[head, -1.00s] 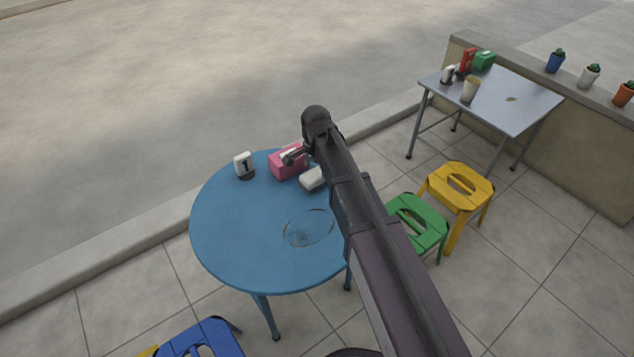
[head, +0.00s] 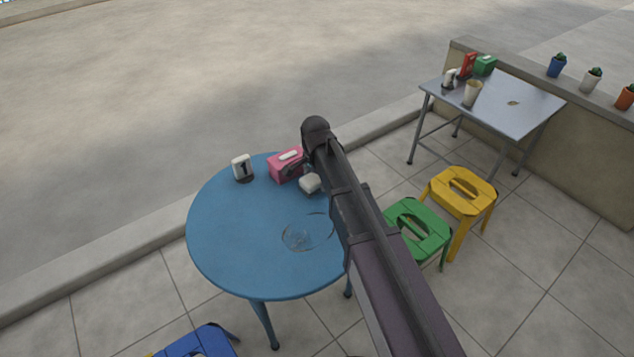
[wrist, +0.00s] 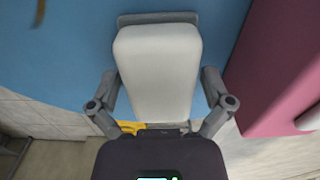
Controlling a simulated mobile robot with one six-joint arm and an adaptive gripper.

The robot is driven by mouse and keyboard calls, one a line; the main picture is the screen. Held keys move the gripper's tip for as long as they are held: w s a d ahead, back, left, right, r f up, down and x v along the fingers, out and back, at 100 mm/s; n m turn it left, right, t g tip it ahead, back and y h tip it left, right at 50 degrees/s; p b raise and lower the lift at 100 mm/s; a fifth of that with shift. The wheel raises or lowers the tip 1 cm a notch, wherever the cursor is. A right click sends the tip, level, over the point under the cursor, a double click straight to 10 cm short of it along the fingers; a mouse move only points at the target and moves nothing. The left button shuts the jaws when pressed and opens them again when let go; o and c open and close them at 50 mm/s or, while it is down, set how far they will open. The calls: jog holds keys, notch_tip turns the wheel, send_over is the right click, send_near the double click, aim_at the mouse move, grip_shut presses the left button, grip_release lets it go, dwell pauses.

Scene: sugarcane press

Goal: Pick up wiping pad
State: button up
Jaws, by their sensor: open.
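The white wiping pad (head: 310,184) lies on the blue round table (head: 235,230), close to the pink box. In the wrist view the pad (wrist: 157,72) is a pale rounded block in the middle of the picture. My gripper (wrist: 158,100) is open, with one finger on each side of the pad's lower part. A dark gap shows at the left finger, and I cannot tell whether either finger touches the pad. In the head view my arm hides most of the gripper and part of the pad.
A pink tissue box (head: 287,166) stands right beside the pad, and it fills the right of the wrist view (wrist: 280,70). A number sign (head: 242,167) stands farther left. A wet ring-shaped stain (head: 307,232) marks the table. Green (head: 418,232) and yellow (head: 462,190) stools stand to the right.

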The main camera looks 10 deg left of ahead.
aim_at(316, 177)
jog(key=c, duration=1)
jog(key=shift+r, duration=0.25)
jog(key=shift+r+p, duration=0.85)
jog(key=shift+p, duration=0.25)
jog(key=shift+r+p, duration=0.8)
jog(key=s, duration=1)
jog(key=s+r+p, duration=0.1)
jog(key=s, duration=0.5)
jog(key=shift+r, duration=0.1)
